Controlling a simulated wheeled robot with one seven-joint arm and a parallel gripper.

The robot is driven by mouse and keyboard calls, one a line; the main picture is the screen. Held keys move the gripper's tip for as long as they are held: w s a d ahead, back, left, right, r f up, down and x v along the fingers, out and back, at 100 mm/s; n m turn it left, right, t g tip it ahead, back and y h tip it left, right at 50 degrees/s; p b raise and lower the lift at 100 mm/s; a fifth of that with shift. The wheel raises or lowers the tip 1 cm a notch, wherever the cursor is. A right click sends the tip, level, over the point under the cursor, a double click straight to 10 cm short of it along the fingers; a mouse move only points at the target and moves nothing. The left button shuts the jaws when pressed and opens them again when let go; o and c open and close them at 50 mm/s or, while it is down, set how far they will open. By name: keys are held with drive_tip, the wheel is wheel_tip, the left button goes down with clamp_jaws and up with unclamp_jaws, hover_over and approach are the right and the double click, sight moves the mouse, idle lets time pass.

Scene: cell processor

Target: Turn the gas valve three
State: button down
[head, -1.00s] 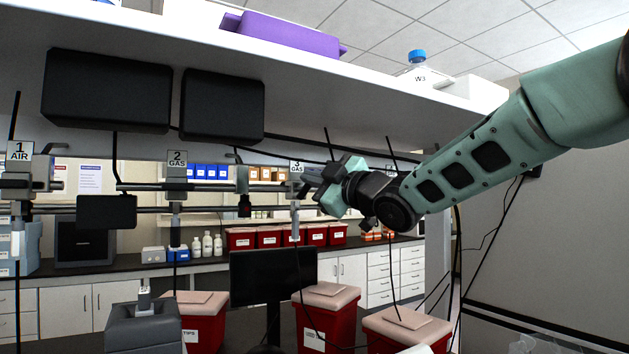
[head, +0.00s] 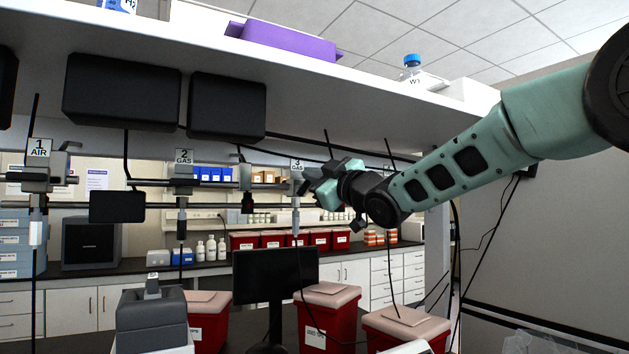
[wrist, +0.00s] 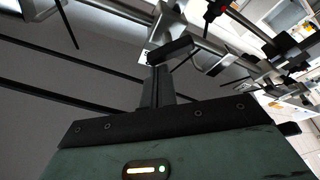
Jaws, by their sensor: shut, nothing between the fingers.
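The gas valve three, marked by a "3 GAS" label (head: 297,164), hangs on the horizontal rail under the shelf in the head view. Its grey lower stem (head: 296,218) points down. My gripper (head: 312,180) is right at the valve's right side and overlaps its body; I cannot tell whether it touches. In the wrist view my gripper's dark fingers (wrist: 158,75) are together, with a grey valve body (wrist: 165,30) just beyond them. The valve's handle is mostly hidden by my gripper.
The "2 GAS" valve (head: 184,170) and "1 AIR" valve (head: 38,172) sit further left on the same rails. The white shelf (head: 330,120) is close above my arm. A black monitor (head: 274,276) and red bins (head: 325,325) stand below.

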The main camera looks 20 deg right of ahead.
drive_tip(key=shift+d+f+m+t+h+b, duration=0.15)
drive_tip(key=shift+m+t+h+b, duration=0.15)
drive_tip(key=shift+m+b, duration=0.7)
drive_tip(key=shift+d+f+m+t+h+b, duration=0.1)
drive_tip(key=shift+d+m+t+h+b, duration=0.15)
drive_tip(key=shift+m+b, duration=0.7)
idle(1.9)
drive_tip(key=shift+w+a+r, duration=0.1)
drive_tip(key=shift+r, duration=0.05)
